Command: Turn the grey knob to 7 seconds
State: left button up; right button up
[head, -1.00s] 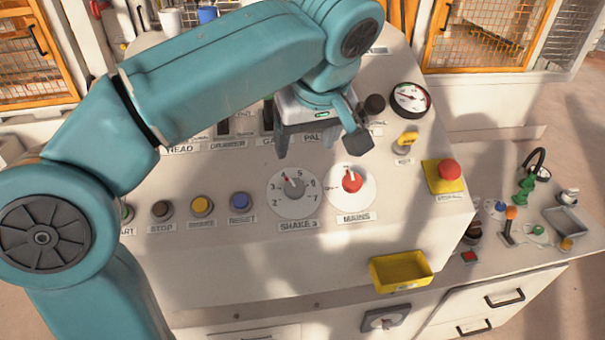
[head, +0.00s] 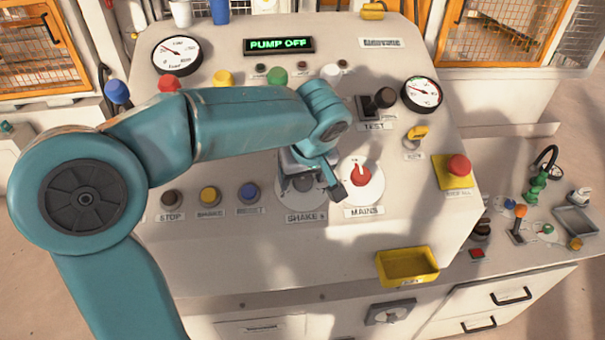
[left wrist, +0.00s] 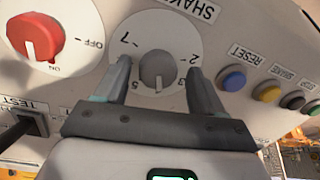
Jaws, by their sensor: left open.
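The grey knob (left wrist: 158,70) sits at the middle of a white round dial (left wrist: 160,28) in the left wrist view, where the numbers 7, 2, 3 and 5 show upside down. Its pointer direction is hard to make out. My left gripper (left wrist: 158,80) is open, with one finger on each side of the knob; I cannot tell whether they touch it. In the head view my left gripper (head: 310,190) covers most of the dial (head: 284,190) above the SHAKE S label (head: 306,217). My right gripper is not in view.
The red MAINS knob (head: 361,176) is close on the right. The blue RESET button (head: 248,193) and yellow button (head: 210,196) are on the left. A TEST lever (head: 384,98) stands above right. A yellow tray (head: 407,266) is at the panel's lower front. The display (head: 279,45) reads PUMP OFF.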

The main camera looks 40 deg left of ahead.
pick_arm(q)
jog(key=shift+w+d+f, duration=0.1)
jog(key=shift+w+d, duration=0.05)
jog(key=shift+d, duration=0.1)
jog(key=shift+a, duration=0.15)
jog(key=c, duration=1.1)
jog(key=shift+o, duration=0.2)
